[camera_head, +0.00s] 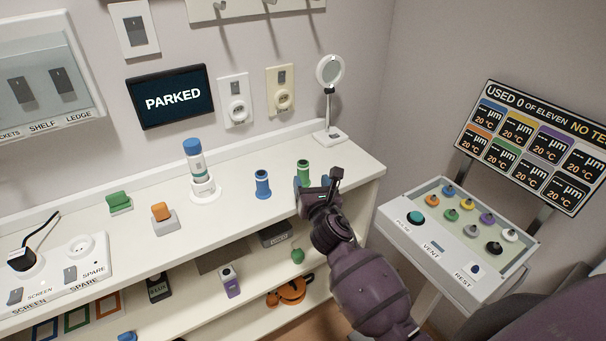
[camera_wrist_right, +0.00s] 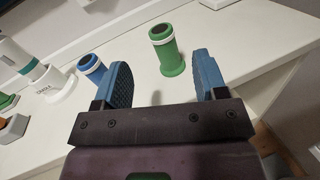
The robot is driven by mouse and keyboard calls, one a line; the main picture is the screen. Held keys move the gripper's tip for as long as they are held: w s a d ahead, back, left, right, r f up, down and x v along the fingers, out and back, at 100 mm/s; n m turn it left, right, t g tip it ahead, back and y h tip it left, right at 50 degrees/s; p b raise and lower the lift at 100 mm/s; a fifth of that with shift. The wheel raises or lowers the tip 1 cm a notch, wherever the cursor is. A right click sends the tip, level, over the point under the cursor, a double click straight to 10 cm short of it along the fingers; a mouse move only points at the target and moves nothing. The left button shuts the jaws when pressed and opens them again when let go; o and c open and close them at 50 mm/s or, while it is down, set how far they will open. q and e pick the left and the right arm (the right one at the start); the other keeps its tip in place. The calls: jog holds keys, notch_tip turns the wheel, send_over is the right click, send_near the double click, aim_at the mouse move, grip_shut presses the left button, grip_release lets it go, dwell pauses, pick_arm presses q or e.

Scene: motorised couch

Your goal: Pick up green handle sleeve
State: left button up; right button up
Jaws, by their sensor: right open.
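The green handle sleeve (camera_head: 303,171) stands upright on the white ledge, close to its front edge. It is a short green tube with a pale ring near its dark top and a flared base. In the right wrist view the green sleeve (camera_wrist_right: 168,52) stands just beyond the gap between my fingers. My right gripper (camera_head: 317,189) is open and empty, in front of the sleeve; it also shows in the right wrist view (camera_wrist_right: 164,80), its blue pads on either side. Contact cannot be seen. My left gripper is not in view.
A similar blue sleeve (camera_head: 262,184) stands left of the green one. A white-and-blue bottle (camera_head: 195,165) in a holder is farther left, and a round mirror (camera_head: 329,75) on a stand is behind. A button console (camera_head: 455,240) stands to the right. Shelves with small objects lie below the ledge.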

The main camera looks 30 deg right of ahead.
aim_at(302, 160)
jog(key=shift+n, duration=0.7)
jog(key=x, duration=0.5)
jog(key=shift+w+d, duration=0.1)
jog(key=shift+w, duration=0.3)
jog(key=shift+f+b+x, duration=0.15)
jog(key=shift+b+x, duration=0.1)
jog(key=shift+x, duration=1)
jog(key=shift+f+b+x, duration=0.15)
jog(key=shift+b+x, duration=0.1)
jog(key=shift+x, duration=1)
jog(key=c, duration=1)
jog(key=shift+r, duration=0.15)
